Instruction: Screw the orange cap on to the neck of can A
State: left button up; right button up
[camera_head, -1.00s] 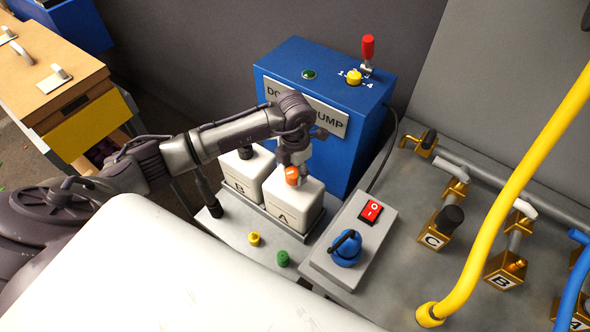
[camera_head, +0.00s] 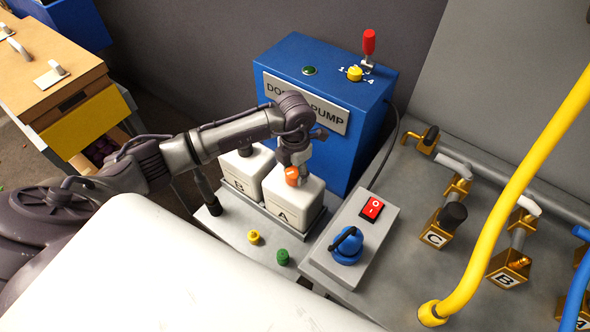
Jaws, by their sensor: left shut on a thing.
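Can A (camera_head: 292,206) is a white can with the letter A, standing in a grey tray in front of the blue dosing pump. The orange cap (camera_head: 292,176) is at the top of can A, at its neck. My left gripper (camera_head: 293,168) points down from above and is shut on the orange cap. Its fingers partly cover the cap and hide the neck, so I cannot tell how far the cap sits on the thread. My right gripper is not in view.
Can B (camera_head: 240,182) stands left of can A in the same tray. A yellow cap (camera_head: 254,238) and a green cap (camera_head: 283,257) lie in front. A grey switch box (camera_head: 352,244) with a blue knob is close on the right. The pump (camera_head: 335,95) stands behind.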

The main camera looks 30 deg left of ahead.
pick_arm(q)
jog(key=shift+f, duration=0.35)
jog(key=shift+f+m+b, duration=0.1)
jog(key=shift+m+b, duration=0.7)
jog(key=m+b, duration=0.1)
jog(key=m, duration=0.1)
jog(key=shift+m, duration=0.3)
jog(key=shift+m+b, duration=0.35)
jog(key=shift+m, duration=0.15)
